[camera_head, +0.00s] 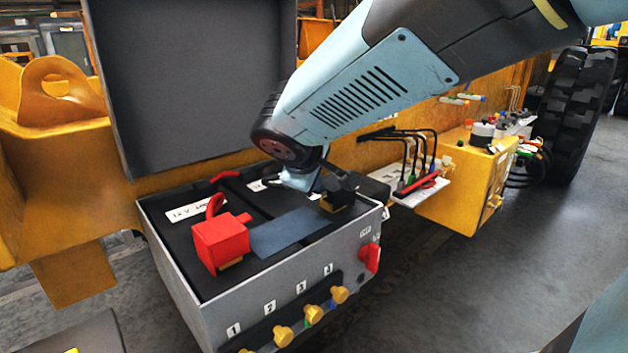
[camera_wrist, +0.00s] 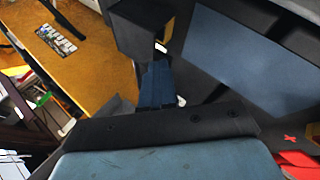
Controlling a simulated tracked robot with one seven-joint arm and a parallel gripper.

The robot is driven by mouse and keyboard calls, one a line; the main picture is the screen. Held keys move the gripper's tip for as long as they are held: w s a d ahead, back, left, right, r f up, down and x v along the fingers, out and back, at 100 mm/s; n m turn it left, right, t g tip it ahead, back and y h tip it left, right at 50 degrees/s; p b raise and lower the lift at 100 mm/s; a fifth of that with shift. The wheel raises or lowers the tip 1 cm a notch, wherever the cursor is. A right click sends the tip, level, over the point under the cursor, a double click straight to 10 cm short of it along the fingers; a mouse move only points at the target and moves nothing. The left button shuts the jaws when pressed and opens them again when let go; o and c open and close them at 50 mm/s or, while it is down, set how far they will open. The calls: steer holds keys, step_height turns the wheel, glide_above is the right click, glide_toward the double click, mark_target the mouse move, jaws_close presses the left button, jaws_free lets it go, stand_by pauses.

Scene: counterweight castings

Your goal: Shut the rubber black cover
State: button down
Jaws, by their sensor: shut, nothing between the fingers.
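A small black cover (camera_head: 342,190) sits over a yellow base at the right end of the grey box's black top. In the wrist view, the black cover (camera_wrist: 140,28) is a dark block just beyond the fingers, with a yellow-brown patch at its side. My gripper (camera_head: 316,184) is shut and empty, low over the box top and close at the left of the cover. Its fingertips also show in the wrist view (camera_wrist: 158,75), up against or very near the block. I cannot tell whether they touch, or how far the cover is closed. My wrist hides part of the area behind.
The grey box (camera_head: 270,290) has a tall raised dark lid (camera_head: 195,80) at its back. A red block (camera_head: 220,243) with a red loop stands left on top, beside a blue-grey plate (camera_head: 290,232). Yellow knobs line the front; a red knob (camera_head: 369,257) is at right.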

steer(key=shift+s+a+f, duration=0.15)
steer(key=shift+s+f, duration=0.05)
steer(key=a+v, duration=0.2)
steer(key=v, duration=1)
steer(key=s+d+f+m+g, duration=0.1)
steer(key=d+m, duration=0.3)
steer(key=d, duration=0.4)
steer(key=s+d+f+m+y, duration=0.1)
steer(key=s+d+f+m, duration=0.2)
steer(key=d, duration=0.5)
steer(key=s+d+f+m+g+y, duration=0.1)
steer(key=s+d+f+m, duration=0.1)
steer(key=d+m, duration=0.3)
steer(key=d, duration=0.3)
steer(key=shift+d+f+g, duration=0.25)
steer(key=shift+d+g, duration=0.05)
